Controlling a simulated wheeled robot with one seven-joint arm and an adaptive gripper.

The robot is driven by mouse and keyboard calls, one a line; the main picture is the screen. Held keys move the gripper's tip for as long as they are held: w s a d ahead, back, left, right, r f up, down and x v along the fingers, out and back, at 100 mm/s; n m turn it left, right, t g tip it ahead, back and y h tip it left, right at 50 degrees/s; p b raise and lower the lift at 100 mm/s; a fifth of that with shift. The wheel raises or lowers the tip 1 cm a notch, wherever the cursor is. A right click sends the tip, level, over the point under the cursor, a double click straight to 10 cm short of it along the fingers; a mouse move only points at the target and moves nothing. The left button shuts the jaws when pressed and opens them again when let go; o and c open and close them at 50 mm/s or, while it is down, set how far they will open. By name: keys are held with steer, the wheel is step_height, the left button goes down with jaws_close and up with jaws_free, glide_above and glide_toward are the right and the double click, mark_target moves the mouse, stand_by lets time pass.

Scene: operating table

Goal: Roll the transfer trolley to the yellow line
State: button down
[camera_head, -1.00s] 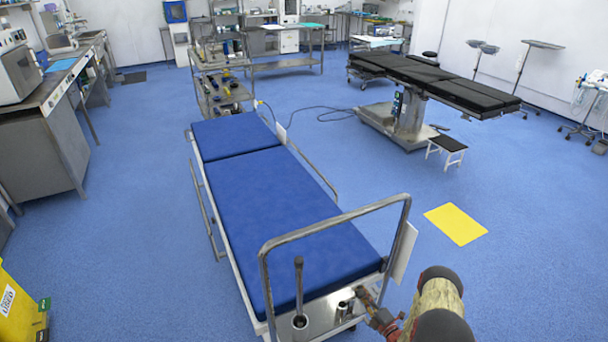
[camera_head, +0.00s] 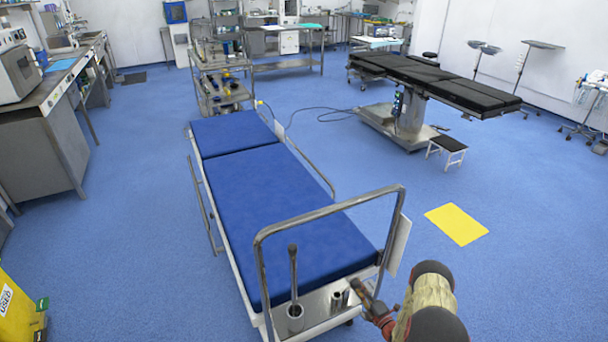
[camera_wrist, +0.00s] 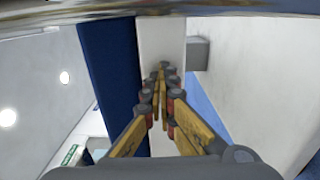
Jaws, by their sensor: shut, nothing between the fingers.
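The transfer trolley (camera_head: 270,210) has a blue two-part mattress, side rails and a tall metal push handle (camera_head: 325,212) at its near end. A yellow rectangle (camera_head: 457,224) lies flat on the floor to the right of the trolley, apart from it. My gripper (camera_head: 357,288) is at the trolley's near right corner, close to the handle's right post. In the wrist view its fingers (camera_wrist: 161,78) are together with nothing between them, in front of a pale panel beside the blue mattress. I cannot tell whether the fingertips touch the trolley.
A metal shelf cart (camera_head: 222,90) stands just beyond the trolley's far end. A black operating table (camera_head: 430,75) and a small step stool (camera_head: 447,147) stand at the right, with a cable on the floor. A yellow bin (camera_head: 18,312) is at the lower left. Floor between trolley and yellow rectangle is clear.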

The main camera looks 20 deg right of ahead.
mark_target(353, 277)
steer(key=shift+w, duration=0.75)
steer(key=shift+w+b, duration=0.15)
steer(key=shift+b, duration=0.2)
steer(key=shift+w+a+b, duration=0.15)
steer(key=shift+w+b, duration=0.4)
steer(key=shift+w, duration=0.55)
steer(key=shift+w+a, duration=0.1)
steer(key=shift+w, duration=1.3)
steer(key=shift+w+a, duration=0.15)
steer(key=shift+w, duration=1.05)
steer(key=shift+w+a, duration=0.1)
steer(key=shift+w, duration=1.15)
steer(key=shift+w+a, duration=0.15)
steer(key=shift+w, duration=2.35)
